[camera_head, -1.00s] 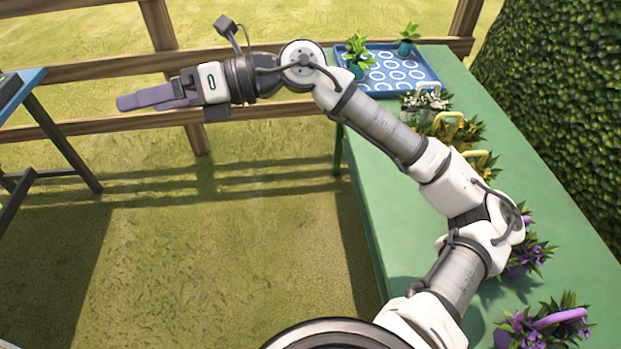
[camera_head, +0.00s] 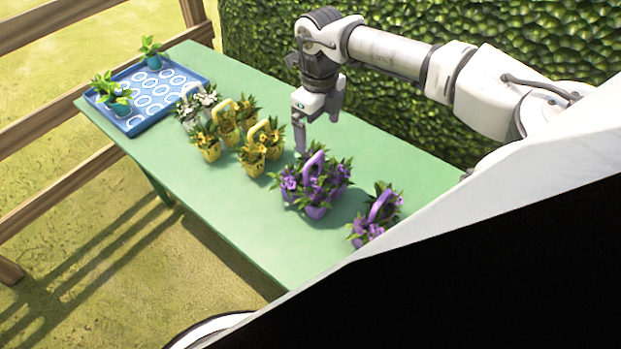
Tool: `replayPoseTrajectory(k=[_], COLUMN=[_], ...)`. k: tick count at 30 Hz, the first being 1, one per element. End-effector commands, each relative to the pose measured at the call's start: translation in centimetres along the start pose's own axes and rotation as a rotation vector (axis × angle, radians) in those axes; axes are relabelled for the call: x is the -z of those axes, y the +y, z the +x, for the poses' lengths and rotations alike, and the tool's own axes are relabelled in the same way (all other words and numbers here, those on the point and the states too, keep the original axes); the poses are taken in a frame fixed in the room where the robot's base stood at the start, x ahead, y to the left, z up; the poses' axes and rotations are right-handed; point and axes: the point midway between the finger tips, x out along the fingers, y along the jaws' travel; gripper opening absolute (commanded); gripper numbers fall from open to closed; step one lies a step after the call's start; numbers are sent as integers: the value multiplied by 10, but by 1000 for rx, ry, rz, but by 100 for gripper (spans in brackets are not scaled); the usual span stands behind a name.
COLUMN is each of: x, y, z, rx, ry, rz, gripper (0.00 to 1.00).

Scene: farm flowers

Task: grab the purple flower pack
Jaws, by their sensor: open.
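A purple flower pack (camera_head: 318,190) with a purple handle and dark green leaves stands on the green table, right of the middle. A second purple flower pack (camera_head: 377,215) stands nearer the table's front right end. My gripper (camera_head: 301,147) points down just above and behind the first purple pack, close to its handle. It is open with nothing seen in it. The fingers are seen nearly edge-on, so the gap between them hardly shows, and I cannot tell whether they touch the leaves.
The green table (camera_head: 200,185) also carries yellow flower packs (camera_head: 252,155), a white flower pack (camera_head: 190,108) and a blue tray (camera_head: 185,82) with two potted plants. A hedge (camera_head: 420,110) rises behind the table. A wooden fence (camera_head: 60,183) runs along the left.

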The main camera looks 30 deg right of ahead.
Motion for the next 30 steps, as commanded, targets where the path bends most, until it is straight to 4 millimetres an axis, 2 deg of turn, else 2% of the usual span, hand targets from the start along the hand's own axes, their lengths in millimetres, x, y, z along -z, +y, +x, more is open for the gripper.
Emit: replayPoseTrajectory(k=[12, 19, 27, 30], x=[-1, -3, -6, -6], y=[1, 2, 7, 6], z=[77, 91, 131, 136], rx=[-3, -2, -3, -2], ry=[-1, -3, -2, -4], rz=[-1, -1, -2, -2], gripper=[95, 95, 95, 95])
